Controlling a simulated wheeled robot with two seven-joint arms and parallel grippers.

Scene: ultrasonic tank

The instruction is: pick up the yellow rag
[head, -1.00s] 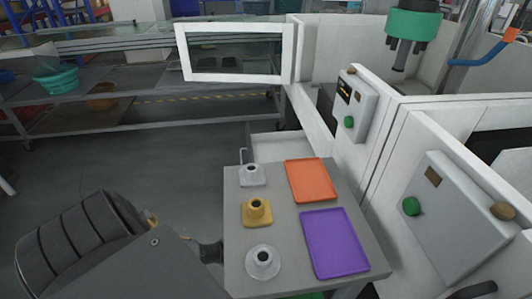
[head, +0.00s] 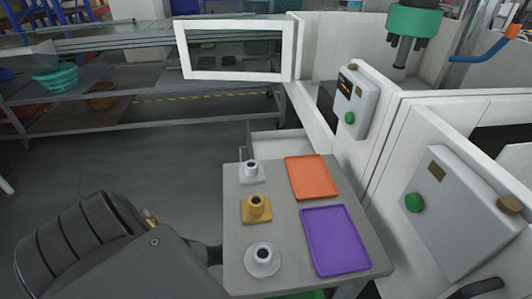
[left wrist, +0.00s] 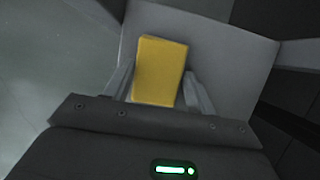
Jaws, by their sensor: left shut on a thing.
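The yellow rag (left wrist: 161,62) shows in the left wrist view as a flat yellow block between the two fingers of my left gripper (left wrist: 160,78). The fingers are shut on it, one along each side. A pale grey surface (left wrist: 228,52) lies behind the rag; I cannot tell whether the rag touches it. In the head view my dark left arm covers the lower left and hides most of the gripper and rag. My right gripper is not in view.
A grey table (head: 285,222) bears two pale flanged parts (head: 251,172) (head: 262,261), a yellow flanged part (head: 257,209), an orange tray (head: 312,177) and a purple tray (head: 335,241). White machine panels with control boxes (head: 446,212) stand at right. Open floor lies left of the table.

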